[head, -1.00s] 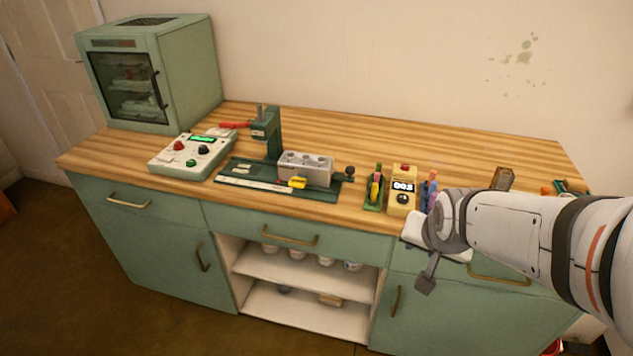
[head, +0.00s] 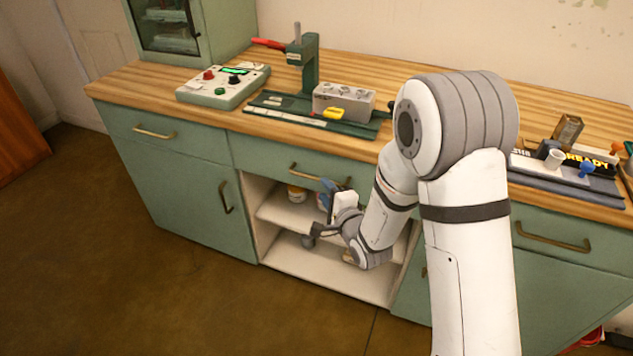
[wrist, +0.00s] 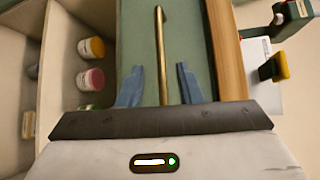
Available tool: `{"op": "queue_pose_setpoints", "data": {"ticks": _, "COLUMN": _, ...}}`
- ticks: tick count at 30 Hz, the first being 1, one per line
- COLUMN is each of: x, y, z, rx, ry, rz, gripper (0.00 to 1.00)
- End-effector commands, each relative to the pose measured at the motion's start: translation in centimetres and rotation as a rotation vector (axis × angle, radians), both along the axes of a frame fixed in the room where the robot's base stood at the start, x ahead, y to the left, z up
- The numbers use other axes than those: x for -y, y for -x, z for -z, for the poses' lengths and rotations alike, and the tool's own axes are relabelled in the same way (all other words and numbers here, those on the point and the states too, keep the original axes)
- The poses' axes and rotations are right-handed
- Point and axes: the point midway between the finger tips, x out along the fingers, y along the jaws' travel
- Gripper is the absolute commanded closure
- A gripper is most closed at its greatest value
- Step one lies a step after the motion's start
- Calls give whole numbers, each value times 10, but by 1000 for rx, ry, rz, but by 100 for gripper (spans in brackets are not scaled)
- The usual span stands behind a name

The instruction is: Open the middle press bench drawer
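The middle press bench drawer (head: 262,158) has a green front below the wooden bench top and looks shut. Its brass handle (head: 308,172) is partly hidden behind my gripper (head: 331,190) in the head view. In the wrist view the handle (wrist: 160,50) runs between the two blue fingers of my gripper (wrist: 159,84), with a gap on each side. The fingers are open and not closed on the handle. Whether the fingertips reach as deep as the handle is hard to tell.
Open shelves (head: 285,210) with several small jars lie under the drawer. The left drawer (head: 170,137) and right drawer (head: 560,240) look shut. A press (head: 309,65) and a control box (head: 222,88) stand on the bench top (head: 130,85). The floor in front is clear.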

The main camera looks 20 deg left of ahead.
Motion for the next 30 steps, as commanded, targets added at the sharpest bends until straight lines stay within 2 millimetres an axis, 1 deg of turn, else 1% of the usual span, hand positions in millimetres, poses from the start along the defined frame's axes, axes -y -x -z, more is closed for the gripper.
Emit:
{"op": "queue_pose_setpoints", "data": {"ticks": 6, "x": -23, "y": -27, "z": 5, "rx": 2, "ry": 1, "rz": 2, "gripper": 68}}
{"op": "queue_pose_setpoints", "data": {"ticks": 12, "x": -39, "y": -46, "z": 8, "rx": 3, "ry": 2, "rz": 2, "gripper": 68}}
{"op": "queue_pose_setpoints", "data": {"ticks": 16, "x": -43, "y": -51, "z": 9, "rx": 1, "ry": 3, "rz": 2, "gripper": 68}}
{"op": "queue_pose_setpoints", "data": {"ticks": 23, "x": -43, "y": -52, "z": 9, "rx": 1, "ry": 4, "rz": 3, "gripper": 68}}
{"op": "queue_pose_setpoints", "data": {"ticks": 26, "x": -43, "y": -52, "z": 9, "rx": 1, "ry": 4, "rz": 3, "gripper": 74}}
{"op": "queue_pose_setpoints", "data": {"ticks": 30, "x": -43, "y": -52, "z": 9, "rx": 1, "ry": 4, "rz": 4, "gripper": 86}}
